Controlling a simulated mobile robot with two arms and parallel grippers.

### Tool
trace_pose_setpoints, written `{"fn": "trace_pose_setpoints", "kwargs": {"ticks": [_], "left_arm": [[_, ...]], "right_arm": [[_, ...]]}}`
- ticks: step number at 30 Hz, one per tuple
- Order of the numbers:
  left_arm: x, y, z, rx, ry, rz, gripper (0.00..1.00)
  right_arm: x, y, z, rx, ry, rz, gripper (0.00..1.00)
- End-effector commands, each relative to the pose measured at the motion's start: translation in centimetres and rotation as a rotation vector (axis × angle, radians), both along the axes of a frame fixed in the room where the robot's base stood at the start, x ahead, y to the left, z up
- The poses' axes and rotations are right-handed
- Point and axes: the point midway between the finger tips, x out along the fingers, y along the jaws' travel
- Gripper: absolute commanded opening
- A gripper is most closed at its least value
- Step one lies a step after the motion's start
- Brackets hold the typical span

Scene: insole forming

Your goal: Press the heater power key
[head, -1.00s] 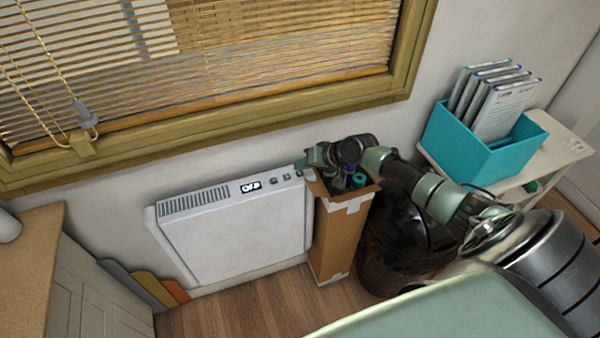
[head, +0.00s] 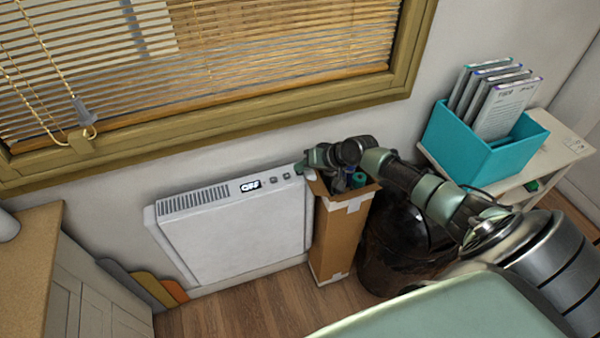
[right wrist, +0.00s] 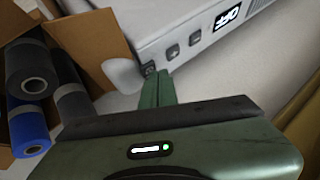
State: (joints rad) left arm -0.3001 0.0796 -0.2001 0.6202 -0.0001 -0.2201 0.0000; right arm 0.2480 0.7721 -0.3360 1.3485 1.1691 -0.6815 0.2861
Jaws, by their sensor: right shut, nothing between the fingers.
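The white heater (head: 240,245) stands against the wall under the window; its lit display (head: 250,185) reads OFF. The display also shows in the right wrist view (right wrist: 227,17). A row of small dark keys runs along its top beside the display, with a middle key (right wrist: 172,51) and an end key (right wrist: 150,69) farthest from the display. My right gripper (head: 300,168) is shut and empty at the heater's right end. In the right wrist view its fingertips (right wrist: 156,76) are right at the end key, partly covering it; I cannot tell if they touch. My left gripper is out of view.
A tall cardboard box (head: 337,235) holding dark and blue rolls (right wrist: 30,75) stands close to the heater's right end, under my right arm. A dark bin (head: 395,250) and a shelf with a teal file box (head: 478,150) are farther right. A wooden cabinet (head: 30,235) is at left.

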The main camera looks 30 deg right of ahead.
Motion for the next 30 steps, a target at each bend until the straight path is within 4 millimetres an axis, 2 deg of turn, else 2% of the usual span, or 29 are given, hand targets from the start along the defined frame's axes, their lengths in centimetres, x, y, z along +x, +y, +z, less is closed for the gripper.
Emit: {"fn": "trace_pose_setpoints", "kwargs": {"ticks": [20, 30], "left_arm": [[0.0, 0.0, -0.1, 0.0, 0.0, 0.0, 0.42], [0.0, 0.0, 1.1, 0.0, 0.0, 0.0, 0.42]], "right_arm": [[0.0, 0.0, -0.2, 0.0, -0.001, -0.001, 0.0], [0.0, 0.0, 1.1, 0.0, 0.0, 0.0, 0.0]]}}
